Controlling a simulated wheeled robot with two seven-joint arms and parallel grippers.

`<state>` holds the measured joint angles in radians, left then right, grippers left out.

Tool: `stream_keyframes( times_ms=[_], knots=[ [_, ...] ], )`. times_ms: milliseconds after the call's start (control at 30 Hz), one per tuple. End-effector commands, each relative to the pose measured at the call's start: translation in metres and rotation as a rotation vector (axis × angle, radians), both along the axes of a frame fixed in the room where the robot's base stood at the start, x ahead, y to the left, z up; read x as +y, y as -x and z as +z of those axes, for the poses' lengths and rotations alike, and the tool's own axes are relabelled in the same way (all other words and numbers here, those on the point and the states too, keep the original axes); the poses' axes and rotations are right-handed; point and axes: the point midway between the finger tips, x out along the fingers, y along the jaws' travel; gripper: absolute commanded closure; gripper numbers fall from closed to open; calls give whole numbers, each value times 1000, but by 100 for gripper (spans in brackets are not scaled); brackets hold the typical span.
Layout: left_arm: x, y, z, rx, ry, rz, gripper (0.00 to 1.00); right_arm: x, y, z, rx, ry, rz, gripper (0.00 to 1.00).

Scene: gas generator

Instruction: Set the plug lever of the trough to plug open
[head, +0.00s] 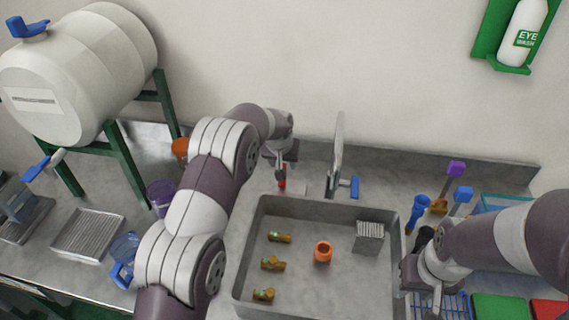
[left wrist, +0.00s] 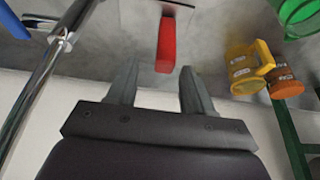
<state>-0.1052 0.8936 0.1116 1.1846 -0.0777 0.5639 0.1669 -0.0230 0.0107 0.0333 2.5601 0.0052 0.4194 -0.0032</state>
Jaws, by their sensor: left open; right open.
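The grey trough (head: 330,215) is sunk in the bench in the middle of the head view. A small red lever (head: 282,184), which looks like the plug lever, stands behind its back left edge. In the left wrist view the red lever (left wrist: 166,45) lies just beyond my open fingers, roughly in line with the gap between them, with no contact visible. My left gripper (head: 280,168) is above the lever in the head view; its fingers (left wrist: 155,80) are empty.
A chrome tap (head: 336,160) with a blue handle (head: 354,187) stands right of the lever. A yellow mug (left wrist: 243,70) and an orange cup (left wrist: 285,82) are on the other side. The trough holds an orange cup (head: 322,251), brass fittings (head: 272,263) and a ribbed block (head: 369,237).

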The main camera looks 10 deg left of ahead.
Motion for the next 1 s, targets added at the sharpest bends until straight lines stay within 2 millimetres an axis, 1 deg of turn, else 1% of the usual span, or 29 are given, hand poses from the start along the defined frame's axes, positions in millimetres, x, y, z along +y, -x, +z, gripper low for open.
stream_keyframes(
  times_ms=[33, 200, 300, 433, 667, 700, 767, 800, 833, 933, 1000],
  knots=[
    [1, -4, -7, 3, -1, 0, 49, 0, 0, 7, 0, 0, 0, 57],
    [1, -15, -35, 1, 0, 0, 49, 0, 0, 14, 0, 0, 0, 57],
    [1, -19, -44, -1, 0, 0, 49, 0, 0, 16, 0, 0, 0, 57],
    [1, -21, -50, -2, 0, 0, 49, 0, 0, 16, 0, 0, 0, 57],
    [1, -21, -51, -2, 0, 0, 49, 0, 0, 16, 0, 0, 0, 57],
    [1, -21, -51, -2, 0, 0, 62, 0, 0, 16, 0, 0, 0, 57],
    [1, -21, -51, -2, 0, 0, 82, 0, 0, 16, 0, 0, 0, 57],
    [1, -21, -51, -1, 0, 0, 94, 0, 0, 16, 0, 0, 0, 57],
    [1, -21, -51, -1, 0, 0, 100, 0, 0, 16, 0, 0, 0, 57],
    [1, -21, -51, -1, 0, -1, 100, 0, 0, 16, 0, 0, 0, 57],
    [-1, -21, -53, 0, -12, -4, 100, 0, 0, 12, 0, 0, 0, 57]
  ],
)
